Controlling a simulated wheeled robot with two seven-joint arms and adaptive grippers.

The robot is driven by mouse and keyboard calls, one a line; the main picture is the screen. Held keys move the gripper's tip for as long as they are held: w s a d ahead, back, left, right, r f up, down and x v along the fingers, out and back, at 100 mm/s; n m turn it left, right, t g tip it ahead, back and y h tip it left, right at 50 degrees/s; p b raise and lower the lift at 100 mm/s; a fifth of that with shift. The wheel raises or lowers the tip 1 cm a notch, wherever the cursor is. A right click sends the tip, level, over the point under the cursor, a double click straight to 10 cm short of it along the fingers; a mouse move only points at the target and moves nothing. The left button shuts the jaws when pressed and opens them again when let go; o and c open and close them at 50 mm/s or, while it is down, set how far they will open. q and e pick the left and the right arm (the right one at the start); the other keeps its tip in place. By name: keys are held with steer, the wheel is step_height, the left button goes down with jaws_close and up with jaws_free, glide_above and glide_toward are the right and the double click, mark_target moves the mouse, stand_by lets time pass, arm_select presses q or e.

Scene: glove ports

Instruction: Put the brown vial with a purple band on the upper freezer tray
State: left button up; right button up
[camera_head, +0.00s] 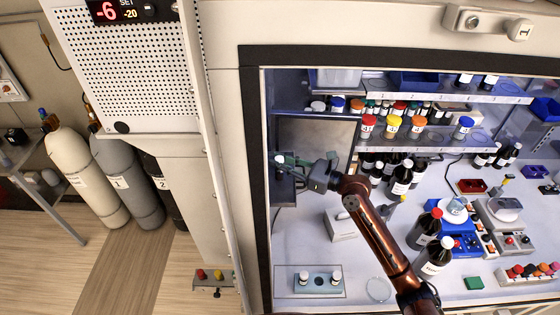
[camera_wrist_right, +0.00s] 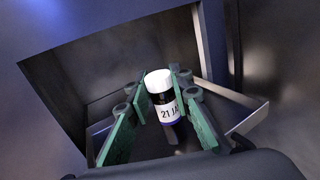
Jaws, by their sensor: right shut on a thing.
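My right gripper (camera_head: 280,159) reaches left into the dark freezer compartment at the left of the enclosure. In the right wrist view the green fingers of my right gripper (camera_wrist_right: 148,102) are closed on the sides of a small dark vial (camera_wrist_right: 165,110). The vial has a white cap, a white label reading "21 JA" and a purplish band low down. It looks upright. A metal tray (camera_wrist_right: 250,118) with a raised edge lies around and beneath it; I cannot tell whether the vial touches it. My left gripper is not in view.
A dark panel (camera_head: 318,145) stands beside the freezer opening. A white box (camera_head: 341,224) and a holder with two white-capped vials (camera_head: 320,280) stand on the bench. Brown bottles (camera_head: 425,228) stand near my right arm. Shelves of jars line the back.

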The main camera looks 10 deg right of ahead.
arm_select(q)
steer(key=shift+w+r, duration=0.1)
arm_select(e)
steer(key=shift+f, duration=0.1)
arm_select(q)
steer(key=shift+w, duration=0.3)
arm_select(e)
steer(key=o, duration=0.9)
steer(key=shift+o, duration=0.2)
